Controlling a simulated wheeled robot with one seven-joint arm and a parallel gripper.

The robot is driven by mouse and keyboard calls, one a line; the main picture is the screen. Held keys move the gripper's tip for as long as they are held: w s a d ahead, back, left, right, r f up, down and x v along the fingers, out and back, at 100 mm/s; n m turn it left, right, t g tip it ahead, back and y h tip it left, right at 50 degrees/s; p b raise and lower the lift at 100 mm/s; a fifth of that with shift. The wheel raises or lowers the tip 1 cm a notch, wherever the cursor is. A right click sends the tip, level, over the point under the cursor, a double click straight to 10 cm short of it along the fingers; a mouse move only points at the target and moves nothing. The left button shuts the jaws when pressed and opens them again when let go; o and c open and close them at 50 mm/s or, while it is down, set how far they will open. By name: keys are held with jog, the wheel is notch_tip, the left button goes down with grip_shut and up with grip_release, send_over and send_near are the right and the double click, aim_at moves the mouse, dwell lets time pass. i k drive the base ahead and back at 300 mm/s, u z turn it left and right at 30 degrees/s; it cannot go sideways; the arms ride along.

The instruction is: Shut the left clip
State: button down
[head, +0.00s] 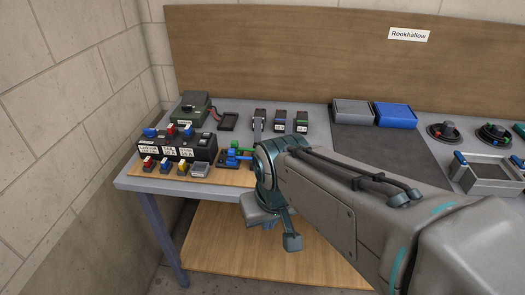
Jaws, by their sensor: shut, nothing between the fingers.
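A grey open-topped box (490,178) stands at the far right of the bench. It has a blue piece (461,158) at its left end and another blue piece (517,161) at its right end. These look like clips, but I cannot tell for sure, nor whether the left one is open or shut. My wrist and forearm hide the bench between.
A black labelled unit (176,148) with coloured caps stands at the left. Small blue and green parts (234,153) lie close to my wrist. Several dark blocks (302,123) stand behind. Grey (352,112) and blue (396,115) bins stand at the back. The dark mat (385,150) is clear where visible.

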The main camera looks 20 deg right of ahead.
aim_at(258, 120)
jog(key=z, duration=0.5)
jog(key=i, duration=0.4)
jog(key=u, duration=0.1)
jog(key=k, duration=1.3)
jog(key=u, duration=0.55)
jog(key=i, duration=1.75)
jog(key=z, duration=0.5)
